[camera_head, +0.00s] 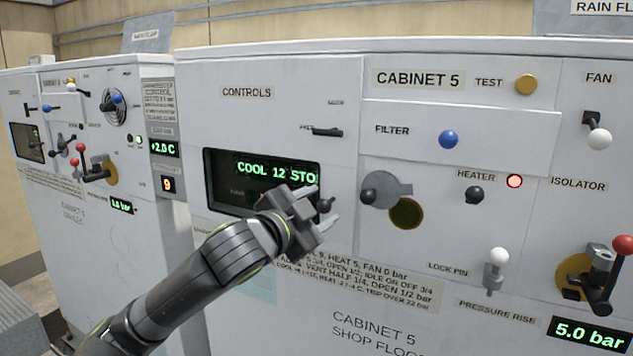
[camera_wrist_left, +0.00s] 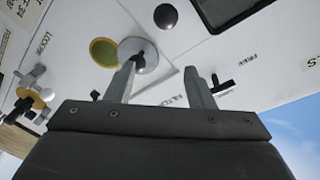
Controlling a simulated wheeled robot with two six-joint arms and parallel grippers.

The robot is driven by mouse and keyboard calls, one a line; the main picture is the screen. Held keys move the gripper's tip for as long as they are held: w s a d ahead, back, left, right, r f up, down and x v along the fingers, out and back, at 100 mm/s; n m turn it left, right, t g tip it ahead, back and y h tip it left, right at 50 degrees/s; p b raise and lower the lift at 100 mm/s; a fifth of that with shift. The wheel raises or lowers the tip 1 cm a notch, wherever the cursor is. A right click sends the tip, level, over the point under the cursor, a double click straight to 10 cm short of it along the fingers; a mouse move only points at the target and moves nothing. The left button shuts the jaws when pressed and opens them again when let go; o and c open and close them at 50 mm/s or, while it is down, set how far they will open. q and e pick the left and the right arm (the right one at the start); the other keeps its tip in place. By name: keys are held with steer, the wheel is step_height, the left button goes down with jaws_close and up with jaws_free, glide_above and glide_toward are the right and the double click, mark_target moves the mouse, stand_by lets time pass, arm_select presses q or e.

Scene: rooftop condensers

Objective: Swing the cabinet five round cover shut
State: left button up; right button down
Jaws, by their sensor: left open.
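The round cover (camera_head: 393,187) of cabinet five is a grey disc with a black knob (camera_head: 367,195) at its left. It sits up and left of a round olive opening (camera_head: 407,214), which shows mostly uncovered. My left gripper (camera_head: 322,206) is open and empty, left of the cover and in front of the panel. In the left wrist view, the cover (camera_wrist_left: 147,59) and opening (camera_wrist_left: 102,52) lie beyond my open fingers (camera_wrist_left: 162,80). One fingertip overlaps the cover near its knob; I cannot tell whether they touch. My right gripper is not in view.
A dark display (camera_head: 235,190) is behind my left arm, with a small black knob (camera_head: 326,204) beside it. A blue filter knob (camera_head: 448,139), heater knob (camera_head: 474,195), white-topped lock pin (camera_head: 496,262) and red-knobbed isolator lever (camera_head: 604,272) stick out around and right of the cover.

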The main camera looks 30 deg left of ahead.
arm_select(q)
steer(key=w+p, duration=0.1)
steer(key=w, duration=0.2)
steer(key=shift+w+d+f, duration=0.1)
steer(key=shift+d, duration=0.1)
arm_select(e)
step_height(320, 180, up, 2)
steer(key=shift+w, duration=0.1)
arm_select(q)
steer(key=shift+d, duration=0.1)
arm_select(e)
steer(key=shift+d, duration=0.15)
arm_select(q)
jaws_close()
steer(key=shift+a, duration=0.2)
steer(key=shift+d, duration=0.15)
stand_by(0.4)
